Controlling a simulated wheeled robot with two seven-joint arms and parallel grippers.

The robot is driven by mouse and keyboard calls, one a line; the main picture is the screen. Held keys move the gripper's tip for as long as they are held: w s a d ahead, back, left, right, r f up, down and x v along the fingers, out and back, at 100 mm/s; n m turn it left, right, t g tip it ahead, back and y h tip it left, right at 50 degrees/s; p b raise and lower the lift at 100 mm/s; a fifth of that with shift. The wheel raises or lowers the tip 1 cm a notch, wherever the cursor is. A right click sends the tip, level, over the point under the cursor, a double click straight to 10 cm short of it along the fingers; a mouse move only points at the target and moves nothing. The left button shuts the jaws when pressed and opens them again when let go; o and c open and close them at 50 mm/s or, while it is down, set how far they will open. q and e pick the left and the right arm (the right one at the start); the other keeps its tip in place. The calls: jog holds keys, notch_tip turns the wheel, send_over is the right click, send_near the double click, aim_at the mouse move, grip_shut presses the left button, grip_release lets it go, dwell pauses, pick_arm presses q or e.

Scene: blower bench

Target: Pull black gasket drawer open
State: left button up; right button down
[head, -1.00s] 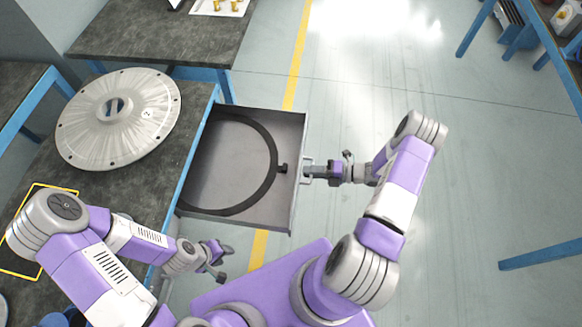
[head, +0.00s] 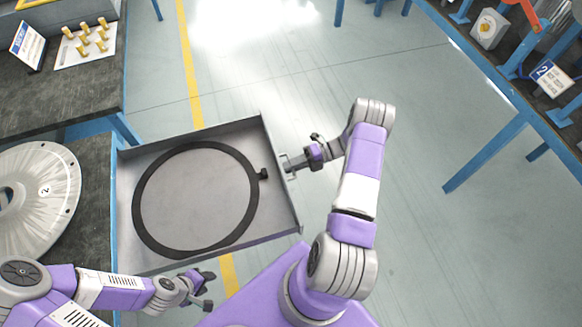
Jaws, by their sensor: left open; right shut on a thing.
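The grey drawer (head: 185,155) is pulled out from the blue-edged bench at the left, and its inside shows. A black ring gasket (head: 247,210) with a small black tab lies flat in it. My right gripper (head: 290,165) is shut on the drawer handle (head: 289,172) at the drawer's front face, on its right side. My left gripper (head: 209,291) is open and empty, just below the drawer's near wall in the picture.
A round metal cover (head: 45,200) marked 2 lies on the dark bench at left. A white plate with brass fittings (head: 88,42) is on the far bench. Another blue-legged bench (head: 500,140) stands at right. The floor between is clear.

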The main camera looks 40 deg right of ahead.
jog(key=c, duration=1.3)
grip_release()
jog(key=shift+w, duration=0.1)
jog(key=shift+c, duration=0.2)
jog(key=shift+d, duration=0.1)
jog(key=v, duration=0.7)
jog(key=shift+d+p, duration=0.15)
jog(key=shift+p, duration=0.3)
jog(key=shift+r, duration=0.1)
